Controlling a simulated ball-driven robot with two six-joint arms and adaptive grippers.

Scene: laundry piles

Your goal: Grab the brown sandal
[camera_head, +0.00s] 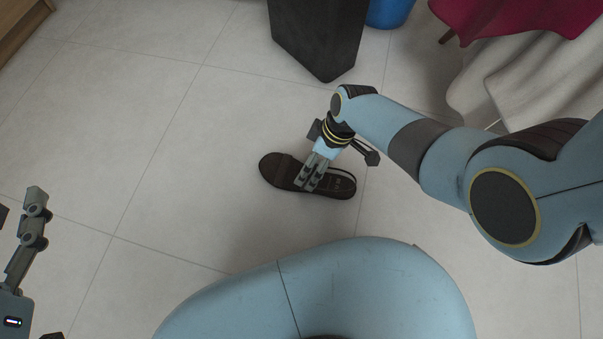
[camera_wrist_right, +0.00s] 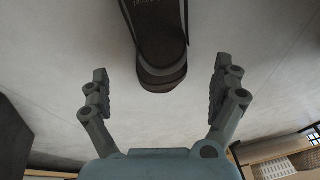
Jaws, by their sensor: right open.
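The contact cannot be told. My left gripper (camera_head: 36,210) shows only in part at the left edge, away from the sandal; its jaw opening is unclear.
A dark bin (camera_head: 320,38) stands behind the sandal, with a blue container (camera_head: 390,12) beside it. A red cloth (camera_head: 515,15) and a pale draped cloth (camera_head: 530,75) are at the upper right. A wooden piece (camera_head: 20,28) is at the upper left. The floor left of the sandal is clear.

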